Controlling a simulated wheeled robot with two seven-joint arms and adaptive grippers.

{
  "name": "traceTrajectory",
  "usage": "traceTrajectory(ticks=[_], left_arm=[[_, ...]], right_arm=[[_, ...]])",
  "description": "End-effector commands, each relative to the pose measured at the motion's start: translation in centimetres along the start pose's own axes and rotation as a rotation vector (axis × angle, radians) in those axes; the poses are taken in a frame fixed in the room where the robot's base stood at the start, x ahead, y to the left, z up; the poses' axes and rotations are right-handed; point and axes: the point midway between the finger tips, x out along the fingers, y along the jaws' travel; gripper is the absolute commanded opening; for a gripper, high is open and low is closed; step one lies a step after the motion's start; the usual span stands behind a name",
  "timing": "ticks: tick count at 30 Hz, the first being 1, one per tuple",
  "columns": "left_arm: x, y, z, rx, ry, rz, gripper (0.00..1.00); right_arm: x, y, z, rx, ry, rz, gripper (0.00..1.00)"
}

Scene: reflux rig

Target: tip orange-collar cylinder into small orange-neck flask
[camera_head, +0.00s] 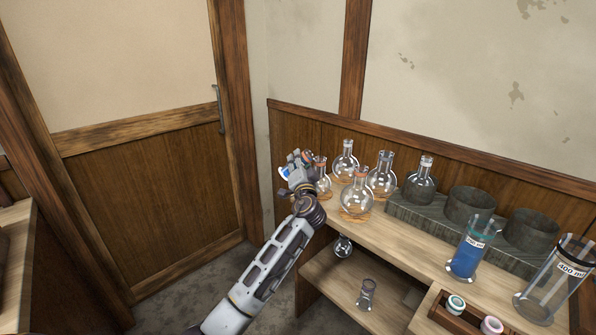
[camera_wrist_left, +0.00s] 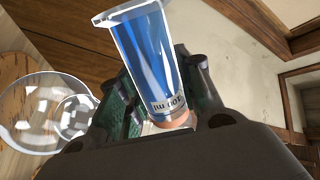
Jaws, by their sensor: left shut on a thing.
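My left gripper (camera_head: 297,172) is shut on a clear cylinder with blue liquid. In the head view only a small end of the cylinder (camera_head: 284,172) shows, at the left side of the fingers. In the left wrist view the cylinder (camera_wrist_left: 150,58) lies between the fingers, with a printed label and an orange-pink collar (camera_wrist_left: 178,121) near the palm. A small round flask with an orange-tinted neck (camera_head: 322,184) stands just right of the gripper, partly hidden by it. A clear round flask (camera_wrist_left: 38,112) shows left of the fingers in the wrist view. My right gripper is out of view.
More round flasks (camera_head: 356,197) stand close by on cork rings. A grey block (camera_head: 415,214) holds a flask and dark cups. A blue-filled cylinder (camera_head: 467,255) and a large 400 ml cylinder (camera_head: 550,285) stand at right. Glassware sits on the lower shelf (camera_head: 330,282).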

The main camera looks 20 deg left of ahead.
Motion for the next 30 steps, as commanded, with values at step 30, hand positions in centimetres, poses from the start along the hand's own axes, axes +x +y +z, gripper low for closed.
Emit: traceTrajectory(ticks=[30], left_arm=[[1.5,-0.6,-1.3,0.008,-0.015,-0.014,0.06]], right_arm=[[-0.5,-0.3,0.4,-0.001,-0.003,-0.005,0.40]])
